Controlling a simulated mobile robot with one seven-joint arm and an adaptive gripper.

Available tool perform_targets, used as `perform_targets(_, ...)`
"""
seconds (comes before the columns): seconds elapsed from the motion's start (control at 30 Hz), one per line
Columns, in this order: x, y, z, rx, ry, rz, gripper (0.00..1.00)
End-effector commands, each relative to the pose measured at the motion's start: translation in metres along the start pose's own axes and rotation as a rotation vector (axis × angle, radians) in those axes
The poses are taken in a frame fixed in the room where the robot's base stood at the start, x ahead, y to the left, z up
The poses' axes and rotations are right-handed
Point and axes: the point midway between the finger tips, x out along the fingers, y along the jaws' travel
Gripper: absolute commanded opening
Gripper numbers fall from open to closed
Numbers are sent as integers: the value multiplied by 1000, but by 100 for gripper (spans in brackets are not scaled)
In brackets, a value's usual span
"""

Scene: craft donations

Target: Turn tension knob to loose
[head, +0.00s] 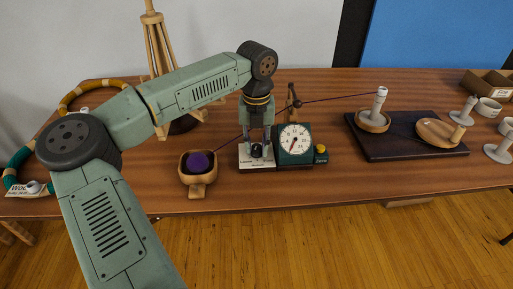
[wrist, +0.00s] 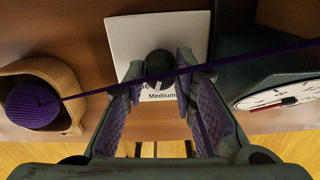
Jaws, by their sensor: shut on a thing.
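The tension knob (wrist: 160,64) is a small black knob on a white plate (wrist: 118,40). In the head view the knob (head: 257,152) sits low between my fingers, and the plate (head: 246,163) lies near the table's front edge. The word "Medium" is readable below the knob in the wrist view; other lettering is partly hidden. My gripper (head: 257,143) points down and is shut on the knob, one finger on each side. The fingers partly hide the plate, so the knob's exact setting cannot be told.
Purple yarn (wrist: 240,60) crosses close over the knob from a ball (head: 199,162) in a wooden bowl (head: 197,180) on the left. A dial counter (head: 294,140) with a yellow button (head: 320,152) stands close on the right. A winder on a dark board (head: 390,150) is farther right.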

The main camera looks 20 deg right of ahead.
Motion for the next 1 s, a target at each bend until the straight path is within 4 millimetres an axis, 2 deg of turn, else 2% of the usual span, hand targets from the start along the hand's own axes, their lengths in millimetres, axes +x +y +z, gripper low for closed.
perform_targets(0.5, 1, -1, 0, 470, -2, -1, 0)
perform_targets(0.73, 0, -1, 0, 618, -1, -2, 0)
perform_targets(1.0, 0, -1, 0, 711, -1, -1, 0)
